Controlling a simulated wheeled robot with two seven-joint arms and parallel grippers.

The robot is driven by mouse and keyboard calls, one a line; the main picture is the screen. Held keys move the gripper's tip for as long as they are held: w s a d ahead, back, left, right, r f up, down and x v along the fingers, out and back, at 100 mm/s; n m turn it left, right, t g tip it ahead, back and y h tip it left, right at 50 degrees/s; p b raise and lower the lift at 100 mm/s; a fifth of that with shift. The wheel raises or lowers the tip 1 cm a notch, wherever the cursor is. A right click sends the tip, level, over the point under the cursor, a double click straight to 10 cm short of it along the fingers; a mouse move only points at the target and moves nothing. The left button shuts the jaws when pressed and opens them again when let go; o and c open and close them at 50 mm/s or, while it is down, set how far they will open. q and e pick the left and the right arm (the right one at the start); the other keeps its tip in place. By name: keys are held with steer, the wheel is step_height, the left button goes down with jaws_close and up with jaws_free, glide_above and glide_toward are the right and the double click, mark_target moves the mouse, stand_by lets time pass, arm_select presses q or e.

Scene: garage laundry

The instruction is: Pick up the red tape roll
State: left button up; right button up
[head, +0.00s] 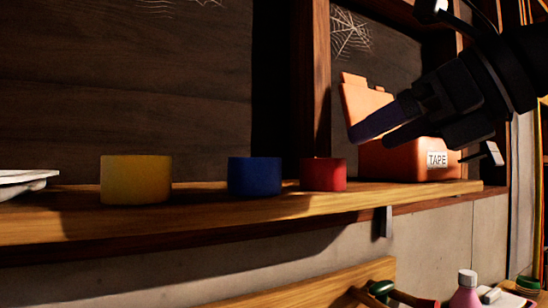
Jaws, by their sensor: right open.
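The red tape roll (323,174) sits on the wooden shelf (252,212), to the right of the blue tape roll (254,176) and the yellow tape roll (136,180). My right gripper (366,134) comes in from the upper right. It is open, with its fingertips above and to the right of the red roll in the picture, apart from it. Nothing shows between its fingers. Behind it stands an orange box (400,163) with a TAPE label, partly hidden by the gripper. My left gripper is not in view.
A white dish-like item (25,182) lies at the shelf's left end. A wooden post (308,85) rises behind the red roll. A bracket (384,221) hangs under the shelf edge. Below right are a pink bottle (466,290) and other small items.

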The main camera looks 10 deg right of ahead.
mark_target(342, 160)
steer(key=p+x, duration=0.1)
steer(key=x, duration=0.7)
steer(key=shift+w+a+f+p, duration=0.15)
steer(key=shift+f+p, duration=0.1)
steer(key=shift+p, duration=0.15)
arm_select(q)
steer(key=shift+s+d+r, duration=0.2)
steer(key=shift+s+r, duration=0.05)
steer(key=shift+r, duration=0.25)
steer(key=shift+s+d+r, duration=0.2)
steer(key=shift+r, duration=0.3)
